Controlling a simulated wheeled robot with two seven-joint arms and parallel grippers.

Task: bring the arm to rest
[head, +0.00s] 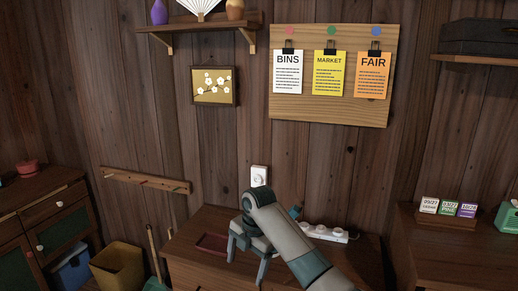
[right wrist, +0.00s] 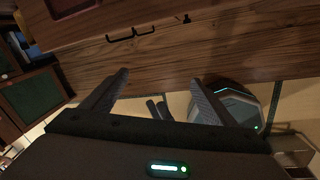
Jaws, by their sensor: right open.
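My right arm comes in from the bottom right of the head view. Its right gripper (head: 246,268) points down in front of the middle wooden cabinet (head: 205,272), with its two fingers apart. In the right wrist view the same gripper (right wrist: 160,78) shows open, with nothing held between the fingers. Beyond the fingertips are the wooden front of a cabinet with a dark handle (right wrist: 133,34) and a strip of tatami floor (right wrist: 180,104). I cannot tell whether the fingers touch the cabinet; they look apart from it. My left gripper is not in view.
A dark red tray (head: 212,243) and a white power strip (head: 325,232) lie on the cabinet top, near the arm. A wall outlet (head: 260,175) is behind. A yellow bin (head: 118,268) and blue bin (head: 74,274) stand left. A card rack (head: 446,221) stands right.

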